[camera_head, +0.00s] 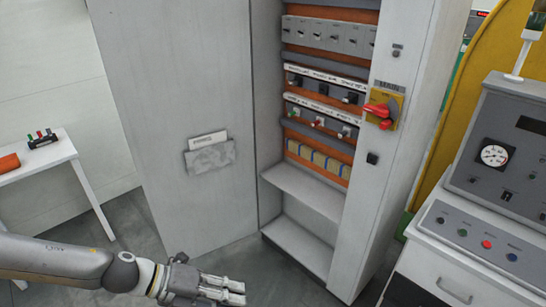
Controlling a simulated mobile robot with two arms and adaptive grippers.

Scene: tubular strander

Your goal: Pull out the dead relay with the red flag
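The open cabinet holds rows of small devices on orange back panels. In the lower device row, a small module with a red spot (319,122) sits between two others; it is too small to tell whether the red is a flag. My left gripper (240,292) is at the bottom, low in front of the cabinet and well apart from the devices. Its two fingers point right, with a gap between them and nothing held. My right gripper is not in view.
The cabinet door (175,90) stands open at left, with a document pocket (210,158). A red rotary switch (380,110) sticks out of the cabinet's right post. A control console (490,235) stands at right. A white table (55,165) at left bears a small rack (43,141).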

